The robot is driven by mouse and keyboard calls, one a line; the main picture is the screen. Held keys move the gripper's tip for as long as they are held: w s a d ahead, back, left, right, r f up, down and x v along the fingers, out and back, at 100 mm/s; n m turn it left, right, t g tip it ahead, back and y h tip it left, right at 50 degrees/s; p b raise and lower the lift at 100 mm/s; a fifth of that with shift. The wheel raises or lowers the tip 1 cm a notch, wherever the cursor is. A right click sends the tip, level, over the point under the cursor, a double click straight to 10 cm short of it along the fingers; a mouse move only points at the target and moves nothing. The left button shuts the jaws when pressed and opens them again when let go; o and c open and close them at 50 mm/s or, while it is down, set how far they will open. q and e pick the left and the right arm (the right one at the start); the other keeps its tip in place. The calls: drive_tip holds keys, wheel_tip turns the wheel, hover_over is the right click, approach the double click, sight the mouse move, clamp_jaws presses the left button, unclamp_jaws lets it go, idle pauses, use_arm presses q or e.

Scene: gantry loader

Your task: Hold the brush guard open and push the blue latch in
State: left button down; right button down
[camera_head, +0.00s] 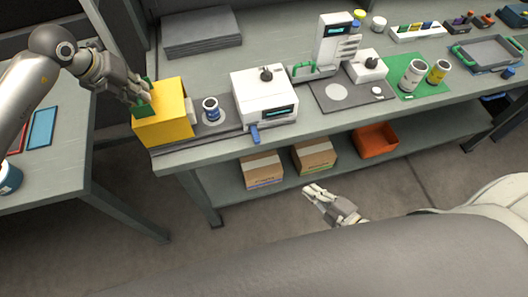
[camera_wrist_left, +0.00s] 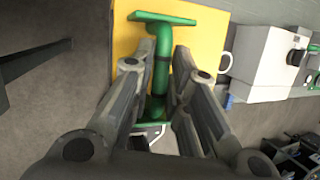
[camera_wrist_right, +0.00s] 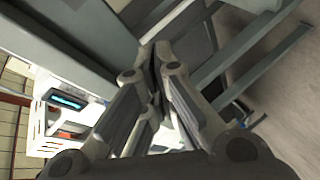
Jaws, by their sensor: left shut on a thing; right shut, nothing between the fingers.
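The brush guard is a yellow box (camera_head: 165,115) at the left end of the long bench, with a green handle (camera_wrist_left: 162,75) on its left side. My left gripper (camera_head: 140,98) is shut on this handle, with a finger on each side of it. The blue latch (camera_head: 255,134) sticks out low on the front of a white machine (camera_head: 263,97), right of the guard. It shows small in the left wrist view (camera_wrist_left: 229,101). My right gripper (camera_head: 314,192) is shut and empty, in front of the bench and apart from the latch.
A blue-and-white can (camera_head: 211,110) stands between guard and machine. A grey plate, white cans on a green mat and a tray (camera_head: 487,56) lie further right. Cardboard boxes (camera_head: 262,170) and an orange bin (camera_head: 376,140) sit on the lower shelf. A side table (camera_head: 60,190) stands at left.

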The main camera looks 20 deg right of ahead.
sight(259, 142)
drive_tip(key=s+a+r+n+y, duration=0.1)
drive_tip(key=a+r+n+y, duration=0.3)
drive_tip(key=r, duration=0.3)
drive_tip(key=a+r+n+y, duration=0.3)
drive_tip(key=r+n, duration=0.2)
drive_tip(key=r, duration=0.2)
drive_tip(key=w+a, duration=0.6)
drive_tip(key=w, duration=0.4)
drive_tip(key=shift+w, duration=0.35)
drive_tip(key=shift+r, duration=0.1)
drive_tip(key=shift+w, duration=1.6)
drive_tip(key=shift+r, duration=0.1)
